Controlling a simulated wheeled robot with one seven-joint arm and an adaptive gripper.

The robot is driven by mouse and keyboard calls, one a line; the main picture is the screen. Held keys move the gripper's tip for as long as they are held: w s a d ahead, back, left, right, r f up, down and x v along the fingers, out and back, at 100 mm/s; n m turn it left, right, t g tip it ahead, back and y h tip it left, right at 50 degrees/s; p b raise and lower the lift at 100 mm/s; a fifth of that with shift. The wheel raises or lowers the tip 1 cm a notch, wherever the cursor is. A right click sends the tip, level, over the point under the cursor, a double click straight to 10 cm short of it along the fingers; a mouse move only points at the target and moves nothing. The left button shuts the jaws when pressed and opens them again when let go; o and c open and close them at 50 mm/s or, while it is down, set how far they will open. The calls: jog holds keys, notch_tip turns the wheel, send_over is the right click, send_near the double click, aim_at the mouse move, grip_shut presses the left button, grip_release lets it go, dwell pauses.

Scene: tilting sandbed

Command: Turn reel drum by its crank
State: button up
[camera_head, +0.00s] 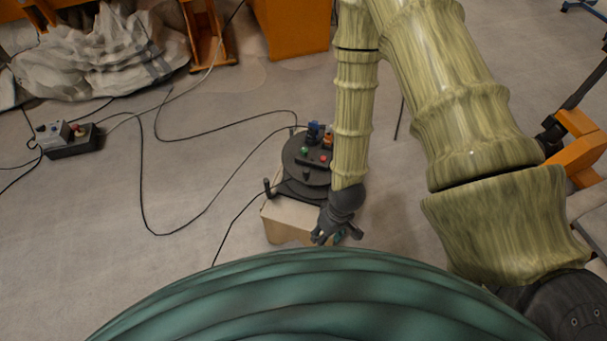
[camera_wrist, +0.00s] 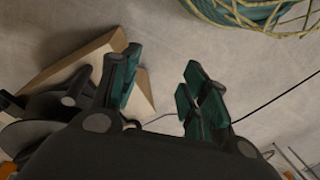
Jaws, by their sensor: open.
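The reel drum (camera_head: 291,153) is a dark round drum in the head view, lying flat with coloured buttons or sockets on top. It stands on a pale brown box (camera_head: 284,222). A short black upright peg (camera_head: 268,187), which looks like the crank handle, stands at its left front edge. My gripper (camera_head: 337,238) is at the drum's front right, beside the box and apart from the peg. In the wrist view my gripper (camera_wrist: 162,64) is open, with bare floor between its teal-padded fingers.
Black cables (camera_head: 145,190) lie across the floor at left, leading toward a small control box (camera_head: 72,139). A grey rocky sandbed (camera_head: 100,62) and orange frames (camera_head: 290,28) stand behind.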

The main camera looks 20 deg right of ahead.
jog(key=w+a+f+n+b, duration=0.1)
jog(key=w+n+b, duration=0.25)
jog(key=w, duration=0.45)
jog(key=n+h+b, duration=0.2)
jog(key=n+b, duration=0.4)
jog(key=b, duration=0.3)
send_near(307, 170)
jog(key=shift+s+a+f, duration=0.1)
jog(key=shift+s, duration=0.05)
notch_tip(307, 170, down, 10)
jog(key=shift+f+b, duration=0.25)
jog(key=shift+b, duration=0.9)
grip_shut()
